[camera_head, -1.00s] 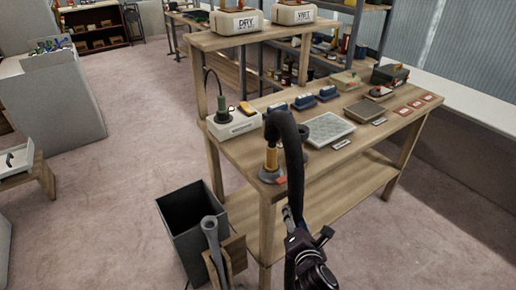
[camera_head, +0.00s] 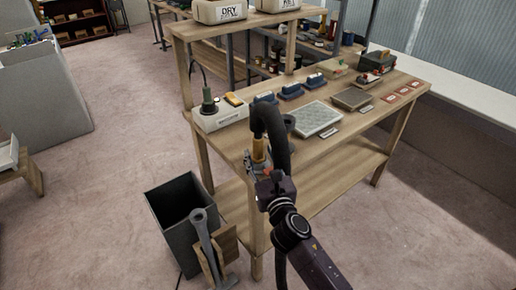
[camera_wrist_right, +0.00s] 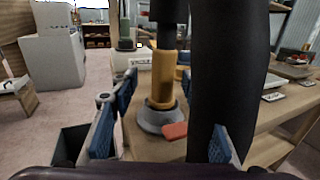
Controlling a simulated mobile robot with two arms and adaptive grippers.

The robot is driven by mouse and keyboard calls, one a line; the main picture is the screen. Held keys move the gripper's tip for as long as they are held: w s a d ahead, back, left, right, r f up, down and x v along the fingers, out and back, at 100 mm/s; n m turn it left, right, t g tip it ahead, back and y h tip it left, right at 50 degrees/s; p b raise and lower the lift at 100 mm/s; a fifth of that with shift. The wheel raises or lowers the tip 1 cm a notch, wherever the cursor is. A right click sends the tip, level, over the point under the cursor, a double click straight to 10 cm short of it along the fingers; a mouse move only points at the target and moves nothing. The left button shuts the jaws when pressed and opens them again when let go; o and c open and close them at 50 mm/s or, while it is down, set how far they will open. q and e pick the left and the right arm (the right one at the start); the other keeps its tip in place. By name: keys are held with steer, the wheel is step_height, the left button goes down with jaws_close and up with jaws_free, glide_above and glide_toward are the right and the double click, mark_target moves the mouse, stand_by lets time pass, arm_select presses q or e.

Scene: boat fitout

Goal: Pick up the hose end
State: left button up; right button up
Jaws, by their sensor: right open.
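The hose end is an orange-yellow cuff (camera_head: 258,151) on a thick black hose (camera_head: 273,124) that arches over the near corner of the workbench. In the right wrist view the cuff (camera_wrist_right: 164,78) stands upright on a round grey base (camera_wrist_right: 160,118), with a red tab (camera_wrist_right: 175,131) at its foot. My right gripper (camera_head: 262,174) is at this bench corner, close to the cuff. In the wrist view its blue-padded fingers (camera_wrist_right: 166,125) are spread, with the cuff ahead between them. The black hose passes close to the right finger; I cannot tell whether they touch. My left gripper is out of view.
The wooden workbench (camera_head: 235,142) carries a charger box (camera_head: 219,114), several blue blocks, a grey-green panel (camera_head: 314,118) and a scale-like plate (camera_head: 352,99). A dark bin (camera_head: 180,218) stands left of the bench. Open floor (camera_head: 110,150) lies further left.

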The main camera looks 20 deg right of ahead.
mark_target(260, 147)
steer(key=w, duration=0.3)
steer(key=shift+w+d+r+p, duration=0.35)
steer(key=shift+d+r, duration=0.05)
steer(key=shift+w+f, duration=0.1)
steer(key=shift+w, duration=0.35)
jaws_close()
